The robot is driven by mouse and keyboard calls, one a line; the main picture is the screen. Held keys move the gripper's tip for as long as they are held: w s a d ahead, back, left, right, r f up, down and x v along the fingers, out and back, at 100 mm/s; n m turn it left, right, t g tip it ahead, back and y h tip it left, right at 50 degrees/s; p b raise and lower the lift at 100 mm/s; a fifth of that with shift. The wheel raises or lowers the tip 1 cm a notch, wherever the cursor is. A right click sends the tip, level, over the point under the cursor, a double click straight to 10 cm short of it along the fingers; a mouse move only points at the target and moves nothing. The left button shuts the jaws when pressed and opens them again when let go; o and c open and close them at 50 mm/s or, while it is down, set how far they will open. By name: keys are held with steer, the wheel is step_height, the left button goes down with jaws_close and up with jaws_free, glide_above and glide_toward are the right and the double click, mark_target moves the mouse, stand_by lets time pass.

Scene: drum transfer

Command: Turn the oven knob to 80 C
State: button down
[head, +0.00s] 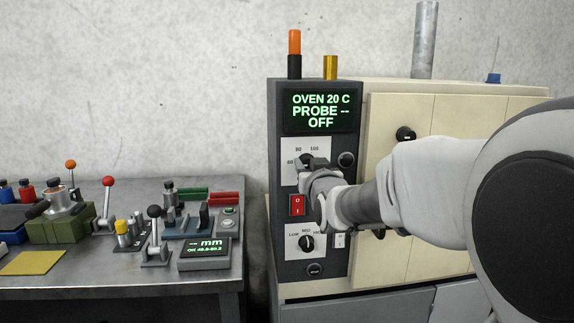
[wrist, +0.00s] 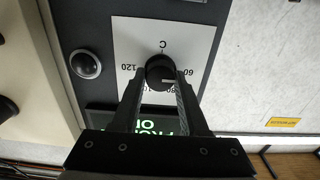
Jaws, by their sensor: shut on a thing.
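The oven knob (wrist: 160,68) is a round black dial on a white scale plate marked in degrees C, upside down in the wrist view. My gripper (wrist: 161,84) has one finger on each side of the knob and is shut on it. A pale mark shows on the knob's lower right; its exact reading is unclear. The 60 and 120 marks show, while fingers partly cover the marks between. In the head view my gripper (head: 309,164) hides most of the knob below the 80 and 100 marks. The oven display (head: 319,111) reads OVEN 20 C, PROBE --, OFF.
Below the knob are a red rocker switch (head: 297,205) and a LOW-MED selector (head: 306,242). A round black button (head: 346,160) sits close to the right. A metal bench (head: 110,283) with levers, fixtures and a mm readout (head: 205,252) stands left.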

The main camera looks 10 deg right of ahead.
steer(key=shift+f+m+b, duration=0.1)
steer(key=shift+m+b, duration=0.2)
steer(key=shift+b, duration=0.05)
steer(key=m+b, duration=0.5)
steer(key=m, duration=0.6)
steer(key=shift+d, duration=0.15)
stand_by(0.5)
steer(key=shift+c, duration=2.1)
jaws_free()
steer(key=shift+s, duration=0.1)
